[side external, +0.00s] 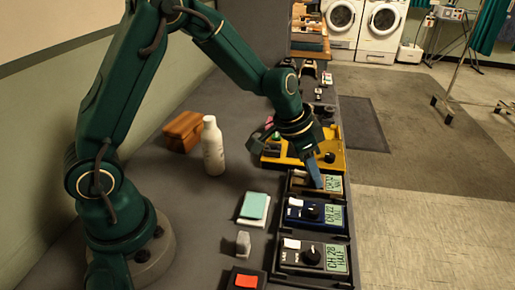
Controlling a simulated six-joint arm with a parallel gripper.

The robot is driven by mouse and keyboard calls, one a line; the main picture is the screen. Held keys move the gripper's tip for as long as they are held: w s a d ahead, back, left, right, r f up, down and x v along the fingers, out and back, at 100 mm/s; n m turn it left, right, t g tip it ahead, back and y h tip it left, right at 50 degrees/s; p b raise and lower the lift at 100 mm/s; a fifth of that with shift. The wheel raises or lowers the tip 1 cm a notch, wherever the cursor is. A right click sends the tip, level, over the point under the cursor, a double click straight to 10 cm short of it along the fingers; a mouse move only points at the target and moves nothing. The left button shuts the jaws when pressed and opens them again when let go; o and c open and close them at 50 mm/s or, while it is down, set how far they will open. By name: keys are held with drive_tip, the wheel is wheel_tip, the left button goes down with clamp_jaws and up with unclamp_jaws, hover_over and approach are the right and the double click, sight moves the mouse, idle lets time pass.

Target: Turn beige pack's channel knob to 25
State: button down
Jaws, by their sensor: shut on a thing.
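The beige pack (299,184) sits in the far slot of a black rack, with a green display (333,184) on its right side. The display's text is too small and partly covered to read surely. My gripper (317,186) reaches down onto the beige pack from above, its blue-grey fingers tilted beside the display. It is shut on the channel knob, which the fingers hide. The knob's pointer direction cannot be seen.
A navy pack (295,213) reading CH 22 and a dark grey pack (296,253) reading CH 28 lie nearer in the rack. A yellow tray (333,157) stands just behind. A white bottle (213,150), teal-topped block (255,205) and brown box (183,130) stand left.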

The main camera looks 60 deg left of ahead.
drive_tip(key=shift+n, duration=0.7)
drive_tip(key=shift+y, duration=0.3)
drive_tip(key=c, duration=0.7)
unclamp_jaws()
drive_tip(key=shift+m, duration=0.3)
